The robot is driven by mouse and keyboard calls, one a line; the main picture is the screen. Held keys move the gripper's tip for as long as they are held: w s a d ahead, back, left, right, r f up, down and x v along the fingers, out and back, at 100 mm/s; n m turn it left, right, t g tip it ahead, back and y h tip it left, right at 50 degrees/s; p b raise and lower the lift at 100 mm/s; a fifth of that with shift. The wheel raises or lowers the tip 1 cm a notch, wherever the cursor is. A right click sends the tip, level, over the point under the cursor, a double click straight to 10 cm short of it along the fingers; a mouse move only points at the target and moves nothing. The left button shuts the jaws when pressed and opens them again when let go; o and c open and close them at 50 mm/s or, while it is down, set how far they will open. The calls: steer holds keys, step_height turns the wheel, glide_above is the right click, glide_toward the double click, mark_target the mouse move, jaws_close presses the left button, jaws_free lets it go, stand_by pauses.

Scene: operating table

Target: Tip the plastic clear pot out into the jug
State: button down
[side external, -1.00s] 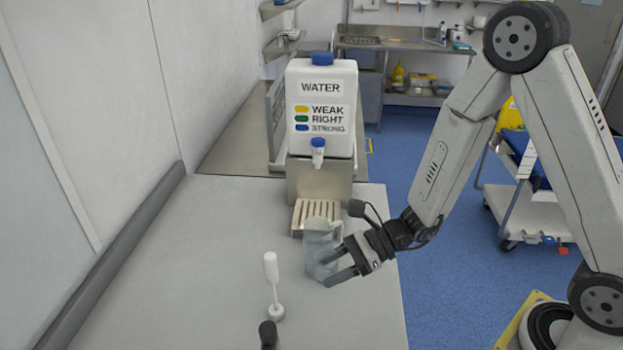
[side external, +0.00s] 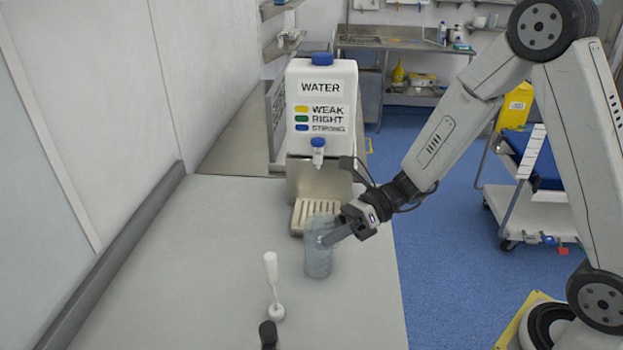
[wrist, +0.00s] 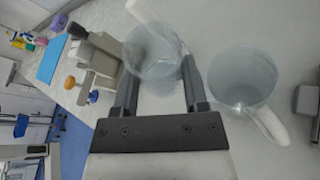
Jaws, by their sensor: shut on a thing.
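My gripper (wrist: 158,95) is shut on the plastic clear pot (wrist: 152,58), which sits between the two dark fingers in the wrist view. The jug (wrist: 243,78), clear with a pale handle, stands just right of the fingers there, apart from the pot. In the side view my gripper (side external: 328,236) comes in from the right at the clear vessels (side external: 318,264) in front of the dispenser. Pot and jug overlap there, so I cannot tell them apart or judge the pot's tilt. What the pot holds does not show clearly.
A water dispenser (side external: 320,110) with a slatted drip tray (side external: 312,212) stands behind. A white upright tool (side external: 272,280) stands left of the vessels, with a dark-topped object (side external: 268,333) in front. The left of the grey table (side external: 170,270) is clear.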

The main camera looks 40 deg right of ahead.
mark_target(328, 215)
steer(key=shift+w+d+r+m+g+y, duration=0.3)
steer(key=shift+w+d+m+y, duration=0.15)
steer(key=shift+w+m, duration=0.35)
steer(key=shift+d+r+m+y, duration=0.1)
steer(key=shift+r+m+y, duration=0.15)
steer(key=shift+m, duration=0.35)
steer(key=shift+r+m+g+y, duration=0.2)
steer(key=shift+r+m+y, duration=0.15)
steer(key=shift+m, duration=0.35)
steer(key=shift+r+m+g+y, duration=0.25)
steer(key=shift+m+y, duration=0.1)
steer(key=shift+m, duration=0.35)
steer(key=shift+f+m+y, duration=0.4)
steer(key=shift+f+m, duration=0.1)
steer(key=shift+m, duration=0.3)
stand_by(0.5)
steer(key=shift+w+d+r+m+t+y, duration=0.1)
steer(key=shift+r+m+t+y, duration=0.15)
steer(key=shift+m, duration=0.6)
steer(key=shift+w+r+m+t+y, duration=0.1)
steer(key=shift+r+m+y, duration=0.25)
steer(key=shift+m, duration=0.5)
stand_by(2.2)
